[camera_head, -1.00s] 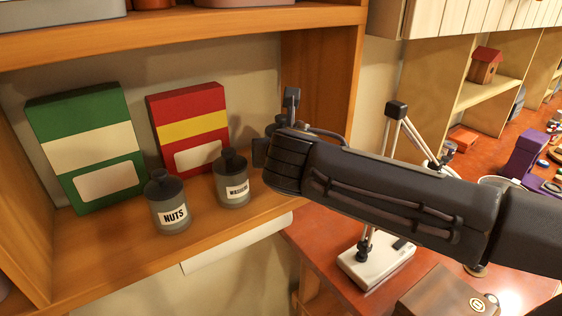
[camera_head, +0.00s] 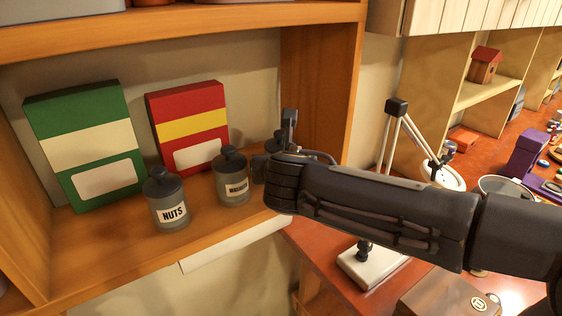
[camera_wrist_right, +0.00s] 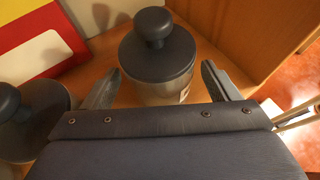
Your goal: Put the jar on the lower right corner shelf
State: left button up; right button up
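A grey jar with a dark knobbed lid (camera_wrist_right: 158,55) stands on the wooden shelf between the two fingers of my right gripper (camera_wrist_right: 160,75) in the right wrist view. The fingers are apart, one on each side of the jar. In the head view my right gripper (camera_head: 274,148) hides most of this jar; its label cannot be read. To its left stand a similar jar labelled WASHERS (camera_head: 232,180) and one labelled NUTS (camera_head: 167,200). My left gripper is not in view.
A green box (camera_head: 86,145) and a red and yellow box (camera_head: 190,128) stand behind the jars. The shelf's upright side panel (camera_head: 325,80) is close beyond my gripper. A desk lamp (camera_head: 372,268) and a brown box (camera_head: 448,292) stand on the red workbench at right.

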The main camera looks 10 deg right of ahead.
jog(key=shift+r, duration=0.1)
jog(key=shift+s+r, duration=0.1)
jog(key=shift+r, duration=0.1)
jog(key=v, duration=1.2)
jog(key=s+d+f+m+g+y, duration=0.1)
jog(key=s+d+f+m+g, duration=0.3)
jog(key=f+m, duration=0.4)
jog(key=s+d+f+m+g+y, duration=0.1)
jog(key=s+d+f+m+g, duration=0.1)
jog(key=s+d+f+m, duration=0.4)
jog(key=s+a+f+m+g+y, duration=0.1)
jog(key=s+f+m+y, duration=0.3)
jog(key=m, duration=1.7)
jog(key=s+f, duration=0.3)
jog(key=f, duration=0.1)
jog(key=shift+s+f+m, duration=0.2)
jog(key=shift+f+m, duration=0.1)
jog(key=shift+m, duration=0.1)
